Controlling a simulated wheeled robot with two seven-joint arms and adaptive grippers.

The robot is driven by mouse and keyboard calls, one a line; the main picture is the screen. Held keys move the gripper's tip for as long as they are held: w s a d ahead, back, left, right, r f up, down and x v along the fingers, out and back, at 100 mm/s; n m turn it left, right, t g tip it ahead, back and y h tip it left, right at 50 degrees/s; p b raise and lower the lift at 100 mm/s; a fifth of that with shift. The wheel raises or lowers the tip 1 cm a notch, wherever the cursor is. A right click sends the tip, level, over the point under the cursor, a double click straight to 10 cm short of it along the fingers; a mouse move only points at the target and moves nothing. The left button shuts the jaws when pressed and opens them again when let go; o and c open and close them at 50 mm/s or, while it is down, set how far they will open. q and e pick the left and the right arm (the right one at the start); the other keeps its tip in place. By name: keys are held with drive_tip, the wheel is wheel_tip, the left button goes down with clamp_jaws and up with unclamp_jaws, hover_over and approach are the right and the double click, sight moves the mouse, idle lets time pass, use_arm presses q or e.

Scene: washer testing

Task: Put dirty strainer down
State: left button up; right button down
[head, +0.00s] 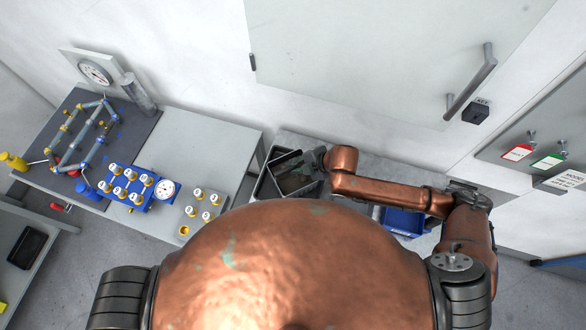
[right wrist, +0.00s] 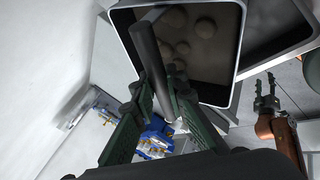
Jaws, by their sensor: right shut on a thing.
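My right gripper (right wrist: 158,100) is shut on a dark, slim cylinder, which I take to be the dirty strainer (right wrist: 149,60). In the right wrist view it slants up from between the green fingers, in front of a grey-rimmed bin (right wrist: 236,50) with brown rounded shapes inside. I cannot tell whether it touches the bin. In the head view my right gripper (head: 316,158) is at the right side of the dark bins (head: 262,187); the strainer is too small to make out there. My left gripper (right wrist: 266,92) shows small in the right wrist view, its fingers apart and empty.
A blue bin (head: 403,222) is under my right arm. A wall cabinet with a handle (head: 470,83) stands behind.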

drive_tip(key=shift+w+a+f, duration=0.15)
drive_tip(key=shift+w+a+f+p, duration=0.15)
drive_tip(key=shift+f+p, duration=0.35)
drive_tip(key=shift+f, duration=1.25)
drive_tip(key=c, duration=1.9)
unclamp_jaws()
drive_tip(key=shift+f, duration=0.15)
drive_tip(key=shift+c, duration=0.2)
drive_tip(key=b+v, duration=0.1)
drive_tip(key=v, duration=1.1)
